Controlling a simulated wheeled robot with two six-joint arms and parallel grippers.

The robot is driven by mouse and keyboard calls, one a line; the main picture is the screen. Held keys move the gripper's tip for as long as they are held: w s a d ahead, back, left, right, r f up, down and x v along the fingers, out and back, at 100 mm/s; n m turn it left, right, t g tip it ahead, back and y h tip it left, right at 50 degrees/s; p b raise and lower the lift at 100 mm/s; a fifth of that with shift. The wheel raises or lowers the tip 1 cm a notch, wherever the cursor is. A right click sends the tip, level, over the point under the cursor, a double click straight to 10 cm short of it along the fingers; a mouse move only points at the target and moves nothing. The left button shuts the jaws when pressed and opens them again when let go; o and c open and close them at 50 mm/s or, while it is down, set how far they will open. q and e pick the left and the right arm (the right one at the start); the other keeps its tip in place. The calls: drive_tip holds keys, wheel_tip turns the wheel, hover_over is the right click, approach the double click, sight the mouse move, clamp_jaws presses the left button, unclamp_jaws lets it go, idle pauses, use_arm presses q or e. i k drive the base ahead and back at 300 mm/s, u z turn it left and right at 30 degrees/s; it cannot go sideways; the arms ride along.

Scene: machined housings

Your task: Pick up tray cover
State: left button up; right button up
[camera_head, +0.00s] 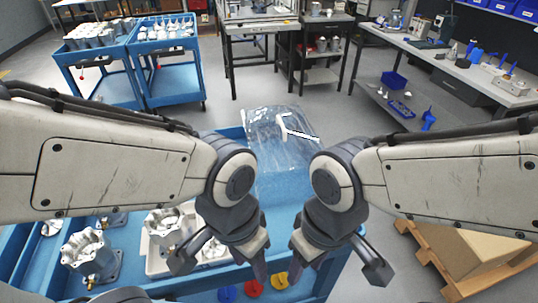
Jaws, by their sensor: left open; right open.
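The tray cover (270,150) looks like a clear, glossy sheet or shell at the far end of the blue cart in front of me. A white, bent handle-like piece (300,132) shows on it. My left gripper (222,266) is open and empty, over the near part of the cart. My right gripper (338,270) is open and empty, over the cart's right side. Both grippers are nearer to me than the cover and apart from it. My wrists and forearms hide the cart on both sides of the cover.
Machined housings (88,252) stand on the blue cart (285,190) at left, one on a white tray near my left gripper. Other blue carts (172,85), a workbench (455,70) and a pallet (470,285) stand around.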

sight(284, 142)
drive_tip(key=z, duration=0.3)
drive_tip(key=k, duration=1)
drive_tip(key=z, duration=1.5)
drive_tip(key=i, duration=2.85)
drive_tip(key=u, duration=1.7)
drive_tip(key=i, duration=0.95)
drive_tip(key=u, duration=0.85)
